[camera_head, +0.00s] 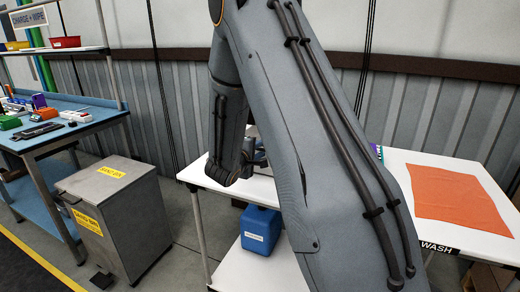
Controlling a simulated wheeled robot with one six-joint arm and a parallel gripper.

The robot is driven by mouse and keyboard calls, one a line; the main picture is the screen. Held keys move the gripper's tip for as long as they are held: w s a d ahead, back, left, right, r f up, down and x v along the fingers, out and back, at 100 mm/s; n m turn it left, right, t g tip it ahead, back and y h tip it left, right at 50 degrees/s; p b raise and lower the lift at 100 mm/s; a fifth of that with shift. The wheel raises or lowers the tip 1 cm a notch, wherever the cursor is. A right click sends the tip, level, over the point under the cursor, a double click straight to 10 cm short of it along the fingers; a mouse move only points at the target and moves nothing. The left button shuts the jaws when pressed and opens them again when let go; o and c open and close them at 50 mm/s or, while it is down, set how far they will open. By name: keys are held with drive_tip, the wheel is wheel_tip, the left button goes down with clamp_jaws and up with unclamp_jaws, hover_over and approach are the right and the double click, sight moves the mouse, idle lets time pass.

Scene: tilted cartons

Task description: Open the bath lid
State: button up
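I cannot make out the bath or its lid for certain; my own grey arm fills the middle of the view and covers much of the white wash table (455,236). Small grey and metallic parts (257,152) show in the gap between my arm links, above the table. I cannot tell whether they belong to my gripper or to the bath. The gripper's fingertips are not clear, so its opening cannot be judged.
An orange cloth (452,192) lies flat on the table's right. A blue canister (260,230) stands on the lower shelf. A grey pedal bin (118,215) stands left, beside a blue workbench (75,130) with small items. Some floor between bin and table is clear.

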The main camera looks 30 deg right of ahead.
clamp_jaws()
